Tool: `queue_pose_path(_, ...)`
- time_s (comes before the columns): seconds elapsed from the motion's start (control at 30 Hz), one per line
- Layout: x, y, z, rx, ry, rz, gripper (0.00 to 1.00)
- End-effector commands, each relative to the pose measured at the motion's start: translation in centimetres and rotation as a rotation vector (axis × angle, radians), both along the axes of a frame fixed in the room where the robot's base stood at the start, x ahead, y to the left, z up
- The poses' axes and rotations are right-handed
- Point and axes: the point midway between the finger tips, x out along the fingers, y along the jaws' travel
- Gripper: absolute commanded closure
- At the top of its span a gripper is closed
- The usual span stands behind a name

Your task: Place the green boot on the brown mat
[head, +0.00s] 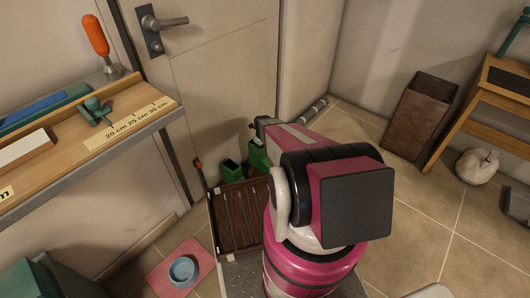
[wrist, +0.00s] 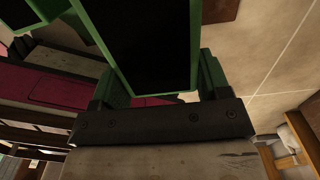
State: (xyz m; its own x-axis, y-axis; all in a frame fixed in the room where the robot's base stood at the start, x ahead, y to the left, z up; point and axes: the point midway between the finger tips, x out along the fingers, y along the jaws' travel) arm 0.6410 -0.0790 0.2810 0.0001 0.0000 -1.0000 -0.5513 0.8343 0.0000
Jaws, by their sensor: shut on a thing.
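A green boot (head: 258,154) with a dark open top is at my gripper (head: 264,136), low down by the door. In the wrist view this boot (wrist: 113,58) fills the upper middle, its dark opening facing the camera, with my gripper (wrist: 158,88) shut on it. A second green boot (head: 231,173) stands just left of it, at the back of the brown mat; part of it shows at the top left of the wrist view (wrist: 32,20). The brown mat (head: 236,216) is dark and striped, and my arm covers its right side. I cannot tell whether the held boot touches the mat.
A pink mat (head: 159,279) with a blue bowl (head: 184,270) lies at lower left. A wooden workbench (head: 110,140) with tools juts in at left. A door (head: 220,75) is behind. A brown bin (head: 420,115), a stool (head: 470,110) and a pale round object (head: 477,166) stand at right.

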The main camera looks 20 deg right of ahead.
Motion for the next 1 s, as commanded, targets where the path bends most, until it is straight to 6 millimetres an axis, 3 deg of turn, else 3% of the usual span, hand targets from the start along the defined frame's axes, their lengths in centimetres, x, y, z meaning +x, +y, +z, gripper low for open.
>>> queue_pose_path(0.1,2.5,-1.5,-1.8,0.000,0.000,-0.002,0.78)
queue_pose_path(0.33,5.5,-3.8,-4.0,0.000,0.000,0.001,0.78)
queue_pose_path(0.53,5.8,-4.1,-5.0,0.001,0.001,0.001,0.78)
queue_pose_path(0.77,5.8,-4.1,-8.0,0.000,0.000,0.002,0.78)
queue_pose_path(1.0,5.7,-4.1,-8.1,0.001,-0.001,0.002,0.78)
